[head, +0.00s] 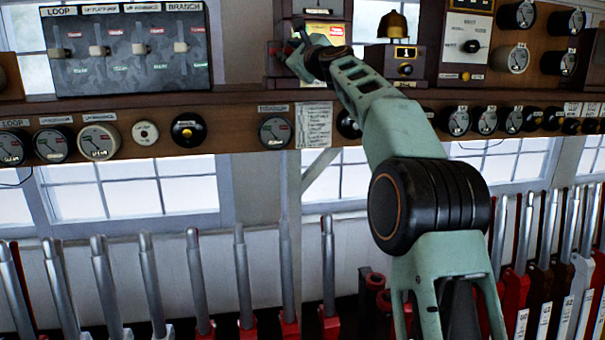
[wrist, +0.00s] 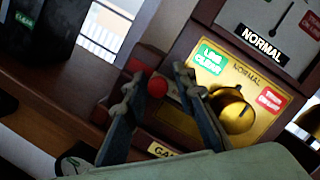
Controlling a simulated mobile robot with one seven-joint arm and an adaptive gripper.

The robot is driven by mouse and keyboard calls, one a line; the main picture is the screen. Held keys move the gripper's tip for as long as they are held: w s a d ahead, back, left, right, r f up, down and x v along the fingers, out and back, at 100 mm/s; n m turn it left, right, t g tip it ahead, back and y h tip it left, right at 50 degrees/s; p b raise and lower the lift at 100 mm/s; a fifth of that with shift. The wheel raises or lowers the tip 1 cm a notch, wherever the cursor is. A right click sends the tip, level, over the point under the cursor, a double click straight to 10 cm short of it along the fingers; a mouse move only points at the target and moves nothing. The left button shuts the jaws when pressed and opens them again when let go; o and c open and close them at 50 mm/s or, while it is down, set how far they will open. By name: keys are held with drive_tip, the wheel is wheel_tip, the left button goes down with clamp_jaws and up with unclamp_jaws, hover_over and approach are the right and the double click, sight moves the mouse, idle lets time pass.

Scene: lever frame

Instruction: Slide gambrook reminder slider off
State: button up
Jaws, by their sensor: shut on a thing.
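The block instrument is a dark wooden case with a brass plate (wrist: 255,75) reading LINE CLEAR, NORMAL and TRAIN ON LINE around a brass knob (wrist: 232,112). A partly hidden plate (wrist: 163,150) at its lower edge begins with "GA". A small red slider knob (wrist: 157,86) shows at the case's left side in the wrist view. My gripper (wrist: 156,82) has a finger on each side of this red knob and is shut on it.
A dark switch panel (head: 130,72) stands left on the shelf (head: 235,102). A brass bell (head: 392,25) on a wooden box stands just right of the instrument. Dials line the shelf front. Several tall levers (head: 195,275) stand below.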

sight(272, 51)
drive_tip(key=shift+a+f, duration=0.15)
drive_tip(key=shift+f, duration=0.1)
drive_tip(key=shift+s+a+f, duration=0.1)
drive_tip(key=shift+s+a, duration=0.05)
drive_tip(key=shift+a, duration=0.6)
drive_tip(key=shift+s+a+f, duration=0.1)
drive_tip(key=shift+s+a, duration=0.05)
drive_tip(key=shift+a, duration=0.75)
drive_tip(key=o, duration=1.1)
drive_tip(key=shift+s+r, duration=0.1)
drive_tip(key=shift+r, duration=0.05)
drive_tip(key=shift+c, duration=0.2)
drive_tip(key=o, duration=0.4)
drive_tip(key=shift+d+r, duration=0.1)
drive_tip(key=shift+d, duration=0.05)
